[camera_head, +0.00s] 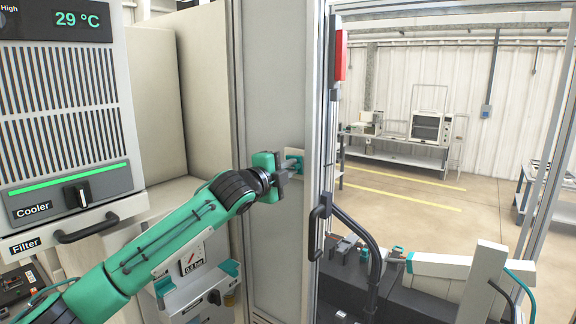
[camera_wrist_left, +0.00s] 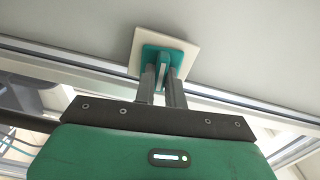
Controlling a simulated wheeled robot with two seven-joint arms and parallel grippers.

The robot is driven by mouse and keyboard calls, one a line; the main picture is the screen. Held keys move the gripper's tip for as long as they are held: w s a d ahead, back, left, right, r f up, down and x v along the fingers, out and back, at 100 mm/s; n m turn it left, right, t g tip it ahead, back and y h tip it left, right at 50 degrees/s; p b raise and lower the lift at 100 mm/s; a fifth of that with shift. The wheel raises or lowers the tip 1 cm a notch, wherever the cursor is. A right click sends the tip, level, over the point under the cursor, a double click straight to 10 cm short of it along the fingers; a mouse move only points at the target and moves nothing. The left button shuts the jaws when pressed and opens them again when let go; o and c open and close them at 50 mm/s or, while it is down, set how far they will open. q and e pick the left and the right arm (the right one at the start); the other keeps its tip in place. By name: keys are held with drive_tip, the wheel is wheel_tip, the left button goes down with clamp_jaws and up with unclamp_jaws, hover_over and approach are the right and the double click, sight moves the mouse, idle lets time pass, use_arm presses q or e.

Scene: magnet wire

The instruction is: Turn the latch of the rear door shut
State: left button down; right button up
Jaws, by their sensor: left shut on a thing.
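The rear door (camera_head: 285,90) is a tall grey panel in the middle of the head view. Its latch (camera_head: 295,155) is a teal piece on a pale square plate, near the door's right edge. In the left wrist view the latch (camera_wrist_left: 162,58) shows at top centre, with a raised teal grip on the plate (camera_wrist_left: 190,52). My left gripper (camera_head: 285,170) reaches in from the left, and its two dark fingers (camera_wrist_left: 163,85) are shut on the latch's raised grip. The fingers partly hide the latch in the head view. My right gripper is not in view.
A black handle (camera_head: 318,225) and a metal frame post stand right of the latch. A cooler unit (camera_head: 65,110) with a knob and a filter handle (camera_head: 88,228) is at left. A gauge panel (camera_head: 195,265) sits below my left arm.

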use_arm(q)
drive_tip(key=shift+m, duration=0.6)
drive_tip(key=shift+f, duration=0.1)
drive_tip(key=c, duration=1.5)
unclamp_jaws()
drive_tip(key=shift+o, duration=0.2)
drive_tip(key=b+v, duration=0.6)
drive_tip(key=v, duration=0.7)
drive_tip(key=shift+s+a, duration=0.2)
drive_tip(key=shift+s, duration=0.15)
